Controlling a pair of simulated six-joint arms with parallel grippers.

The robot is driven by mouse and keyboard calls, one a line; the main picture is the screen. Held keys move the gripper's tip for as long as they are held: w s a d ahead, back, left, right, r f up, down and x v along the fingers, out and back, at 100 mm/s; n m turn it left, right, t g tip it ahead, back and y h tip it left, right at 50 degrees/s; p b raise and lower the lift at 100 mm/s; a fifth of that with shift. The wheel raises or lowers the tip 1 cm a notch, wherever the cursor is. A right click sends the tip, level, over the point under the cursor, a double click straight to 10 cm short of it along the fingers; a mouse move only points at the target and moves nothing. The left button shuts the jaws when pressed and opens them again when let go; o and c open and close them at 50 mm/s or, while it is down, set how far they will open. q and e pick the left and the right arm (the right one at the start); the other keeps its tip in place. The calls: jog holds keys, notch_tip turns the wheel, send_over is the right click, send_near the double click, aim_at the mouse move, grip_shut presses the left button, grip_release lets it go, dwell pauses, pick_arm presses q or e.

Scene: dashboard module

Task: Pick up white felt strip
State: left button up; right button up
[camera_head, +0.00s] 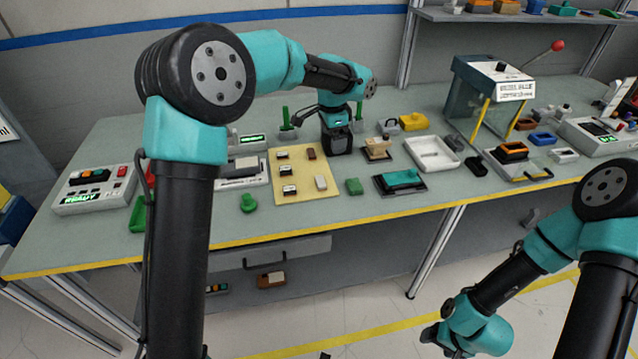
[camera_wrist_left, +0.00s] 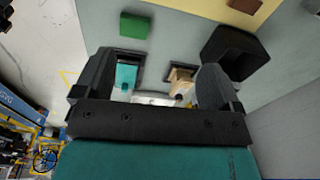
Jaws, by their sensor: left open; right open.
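I cannot make out a white felt strip for certain. A small pale piece (camera_head: 321,183) lies on the tan board (camera_head: 328,160). My left gripper (camera_wrist_left: 155,85) is open above the bench, with nothing between its fingers. In the head view its arm reaches across the bench, and its fingers are hard to separate from the dark shape below the wrist. Beyond the fingers, the left wrist view shows part of a white tray, which also shows in the head view (camera_head: 432,153). My right gripper (camera_head: 438,335) hangs low in front of the bench, open and empty.
A green block (camera_wrist_left: 135,25), a teal piece (camera_wrist_left: 127,76) in a dark tray and a tan block (camera_wrist_left: 180,78) lie near the left gripper. A black box-like object (camera_wrist_left: 236,50) is beside its right finger. A press (camera_head: 490,95) stands at the right rear.

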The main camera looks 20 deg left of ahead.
pick_arm(q)
jog(key=shift+s+a+r+m+g, duration=0.25)
jog(key=shift+a+r+m+g, duration=0.15)
jog(key=shift+a+r, duration=0.55)
jog(key=shift+a+f, duration=0.1)
send_over(324, 180)
notch_tip(324, 180, down, 12)
jog(key=shift+f, duration=0.15)
jog(key=shift+f, duration=2.55)
